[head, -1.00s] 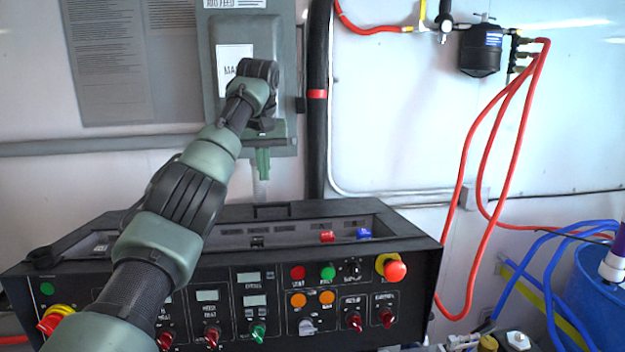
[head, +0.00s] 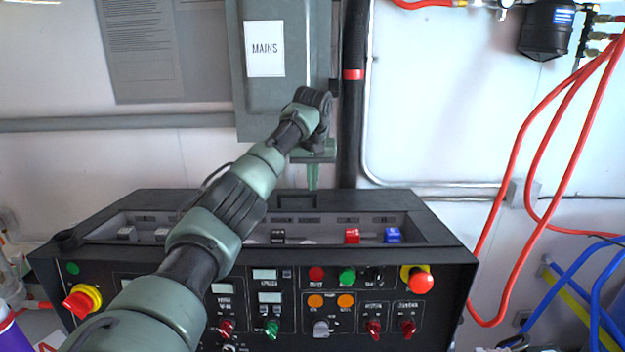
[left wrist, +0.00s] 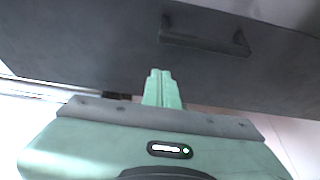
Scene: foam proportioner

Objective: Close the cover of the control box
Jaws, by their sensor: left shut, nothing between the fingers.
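The black control box (head: 262,289) stands below the wall, its front full of knobs and displays. Its top recess is open and shows red, blue, white and black switches. A small dark handle (head: 297,200) shows at its rear edge. The left wrist view shows a dark flat panel (left wrist: 90,50) with a handle (left wrist: 205,40), which looks like the cover; its exact angle is unclear. My left gripper (head: 312,178) is shut and empty, fingers pointing down, above the rear edge. In the left wrist view its fingertips (left wrist: 161,78) overlap the panel; contact cannot be told. My right gripper is out of view.
A grey-green MAINS box (head: 265,90) and a black vertical hose (head: 352,110) are on the wall behind my left gripper. Red hoses (head: 527,150) hang at right, with blue hoses (head: 570,275) below. My left arm crosses above the control box's left half.

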